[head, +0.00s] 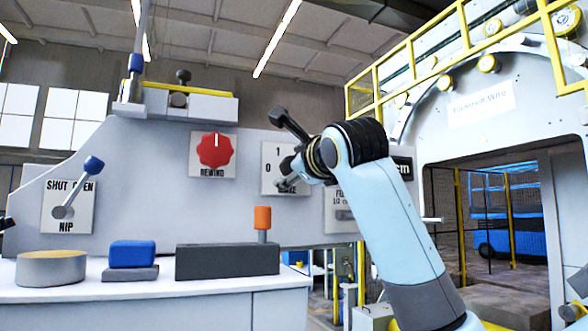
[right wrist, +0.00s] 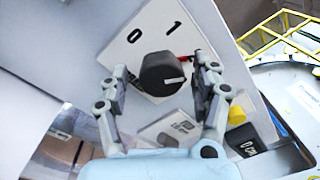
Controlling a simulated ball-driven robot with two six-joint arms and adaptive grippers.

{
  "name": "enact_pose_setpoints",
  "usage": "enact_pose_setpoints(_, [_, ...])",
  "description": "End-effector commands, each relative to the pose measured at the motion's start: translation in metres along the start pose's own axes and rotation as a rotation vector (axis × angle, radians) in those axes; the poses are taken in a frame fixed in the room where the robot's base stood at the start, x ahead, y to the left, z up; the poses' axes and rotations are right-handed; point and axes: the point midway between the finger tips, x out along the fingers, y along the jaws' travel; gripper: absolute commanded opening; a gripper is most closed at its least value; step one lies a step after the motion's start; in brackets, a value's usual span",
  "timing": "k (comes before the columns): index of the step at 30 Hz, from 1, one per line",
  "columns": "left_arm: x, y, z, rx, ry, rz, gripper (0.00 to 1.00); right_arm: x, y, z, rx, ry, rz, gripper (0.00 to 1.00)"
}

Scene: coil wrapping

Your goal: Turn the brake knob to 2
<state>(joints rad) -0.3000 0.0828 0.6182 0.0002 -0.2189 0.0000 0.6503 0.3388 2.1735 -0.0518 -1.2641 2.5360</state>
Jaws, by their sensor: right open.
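The brake knob (right wrist: 160,73) is black with a white mark that points right, away from the printed 0 and 1, in the right wrist view. Its white plate (right wrist: 122,52) also shows in the head view (head: 270,185), partly covered by my right gripper. No 2 is visible. My right gripper (right wrist: 160,88) is open, with one finger on each side of the knob; I cannot tell whether either touches it. In the head view the right gripper (head: 287,183) is at the plate. A small dark piece at the far left edge may be my left gripper (head: 5,223).
The red rewind knob (head: 216,150) is left of the brake plate. A blue-tipped nip lever (head: 80,183) is further left.

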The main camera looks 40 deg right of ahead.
Motion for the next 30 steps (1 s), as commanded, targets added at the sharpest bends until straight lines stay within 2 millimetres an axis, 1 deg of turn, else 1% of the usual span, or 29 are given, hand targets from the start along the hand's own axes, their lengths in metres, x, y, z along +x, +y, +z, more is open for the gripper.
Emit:
enact_pose_setpoints(4, [0.000,0.000,0.000,0.000,0.000,0.000,0.34,-0.015,-0.001,0.000,-0.001,-0.002,-0.002,0.65])
enact_pose_setpoints(9, [0.000,0.001,0.000,-0.001,0.000,0.001,0.34,-0.046,0.000,0.000,0.000,-0.002,-0.001,0.65])
enact_pose_setpoints(12, [0.000,0.002,-0.001,-0.001,0.001,0.002,0.34,-0.061,0.000,0.000,-0.001,-0.001,0.000,0.65])
enact_pose_setpoints(15, [0.000,0.002,-0.001,-0.001,0.001,0.002,0.34,-0.070,0.000,0.000,0.000,0.000,0.000,0.65])
enact_pose_setpoints(19, [0.000,0.002,-0.001,-0.001,0.001,0.002,0.34,-0.074,0.001,-0.001,0.000,0.001,0.001,0.65])
enact_pose_setpoints(30, [0.000,0.003,-0.001,-0.001,0.001,0.003,0.34,-0.074,0.001,-0.001,0.000,0.001,0.001,0.65])
